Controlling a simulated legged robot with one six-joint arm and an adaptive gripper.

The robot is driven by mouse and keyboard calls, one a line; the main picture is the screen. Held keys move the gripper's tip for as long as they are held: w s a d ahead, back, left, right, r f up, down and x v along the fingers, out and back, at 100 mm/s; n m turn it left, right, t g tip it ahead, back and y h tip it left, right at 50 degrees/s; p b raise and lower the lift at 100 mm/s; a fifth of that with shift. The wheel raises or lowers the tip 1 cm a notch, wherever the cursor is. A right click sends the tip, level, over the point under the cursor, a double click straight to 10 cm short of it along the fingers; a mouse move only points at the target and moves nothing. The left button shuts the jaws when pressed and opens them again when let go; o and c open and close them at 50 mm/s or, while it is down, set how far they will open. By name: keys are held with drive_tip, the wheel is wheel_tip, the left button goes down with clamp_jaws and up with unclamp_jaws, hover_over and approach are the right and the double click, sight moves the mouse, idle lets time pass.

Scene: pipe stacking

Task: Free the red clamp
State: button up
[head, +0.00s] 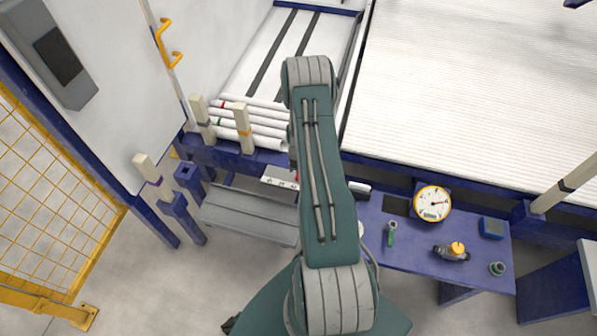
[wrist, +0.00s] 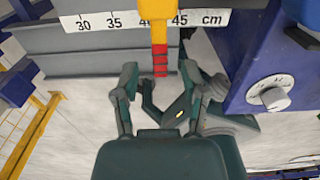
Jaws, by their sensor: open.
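A red ribbed piece, likely the red clamp (wrist: 160,62), hangs below a yellow bar (wrist: 159,22) in the wrist view. It stands upright in the picture, in front of a grey beam with a centimetre scale. My gripper (wrist: 165,88) is open, its fingers spread just below the red piece. I see nothing between the fingers, and cannot tell whether they touch the red piece. In the head view my arm hides the gripper, and only a small red patch (head: 297,178) shows beside the arm.
A blue bench (head: 400,250) at the right holds a dial gauge (head: 433,204) and small tools. A grey trough (head: 248,213) lies left of my arm. White pipes (head: 255,127) lie behind posts. A blue box with a knob (wrist: 276,99) is close right of my gripper.

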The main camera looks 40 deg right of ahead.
wheel_tip(320, 180, up, 10)
drive_tip(key=shift+d, duration=0.15)
idle(0.6)
drive_tip(key=w+a+r+m+t+h, duration=0.1)
drive_tip(key=a+r+m, duration=0.55)
drive_tip(key=r, duration=0.75)
drive_tip(key=w+a+r+m+t, duration=0.1)
drive_tip(key=a+r+m, duration=0.3)
drive_tip(key=a+r, duration=0.8)
drive_tip(key=s+a+r+m+t, duration=0.1)
drive_tip(key=s+a+r+m, duration=0.5)
drive_tip(key=s, duration=0.3)
drive_tip(key=s+a+r+m+t+y, duration=0.1)
drive_tip(key=s+a+r+m+t, duration=0.1)
drive_tip(key=s+a+r+m, duration=0.5)
drive_tip(key=s+a+r, duration=0.1)
drive_tip(key=s, duration=0.2)
drive_tip(key=shift+r+t, duration=0.2)
drive_tip(key=shift+t, duration=0.1)
drive_tip(key=shift+w+d+m, duration=0.1)
drive_tip(key=shift+d+m, duration=0.05)
drive_tip(key=shift+m, duration=0.2)
